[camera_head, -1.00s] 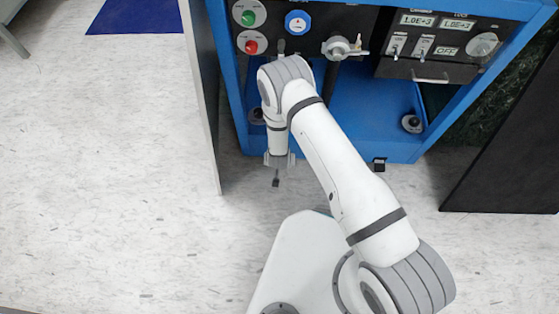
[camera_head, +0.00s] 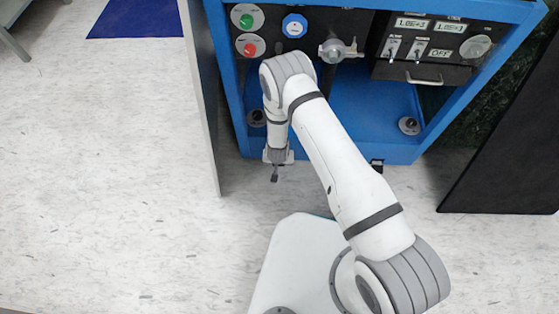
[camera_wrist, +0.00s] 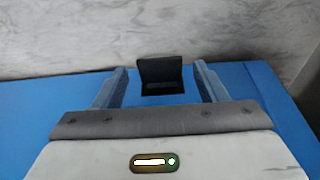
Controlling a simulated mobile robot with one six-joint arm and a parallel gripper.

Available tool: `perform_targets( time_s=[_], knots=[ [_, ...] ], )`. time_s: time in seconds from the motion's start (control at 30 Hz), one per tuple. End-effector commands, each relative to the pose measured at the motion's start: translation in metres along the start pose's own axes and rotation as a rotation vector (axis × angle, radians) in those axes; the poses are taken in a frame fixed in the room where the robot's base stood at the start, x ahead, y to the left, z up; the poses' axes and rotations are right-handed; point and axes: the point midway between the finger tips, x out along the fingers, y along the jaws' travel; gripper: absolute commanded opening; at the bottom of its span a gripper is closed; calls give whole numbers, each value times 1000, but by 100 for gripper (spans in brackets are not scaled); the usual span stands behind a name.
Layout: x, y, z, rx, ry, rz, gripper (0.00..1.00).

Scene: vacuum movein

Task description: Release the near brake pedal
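The near brake pedal (camera_wrist: 159,71) is a small dark flap at the blue base's edge in the wrist view. In the head view a dark pedal tip (camera_head: 275,174) shows just below my gripper (camera_head: 278,157). My gripper also fills the lower wrist view (camera_wrist: 160,80). Its two fingers are spread, one on each side of the pedal, with a gap visible on both sides. Nothing is held. The depth between fingertips and pedal is hard to judge. My wrist hides the pedal's mount in the head view.
A second dark pedal (camera_head: 377,165) sits at the blue cart's (camera_head: 400,153) front right. A pale panel (camera_head: 205,120) stands to the left and a black panel (camera_head: 510,150) to the right. Casters (camera_head: 409,125) hold the cart. Pale floor (camera_head: 100,200) is open at left.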

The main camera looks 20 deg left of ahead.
Motion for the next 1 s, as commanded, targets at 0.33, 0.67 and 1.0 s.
perform_targets(
  time_s=[0.33, 0.67, 1.0],
  knots=[
    [-18, 0, -1, -2, 0, 0, 65],
    [-70, 0, -2, 0, 1, 0, 65],
    [-78, 1, 0, 1, 0, 0, 65]
  ],
)
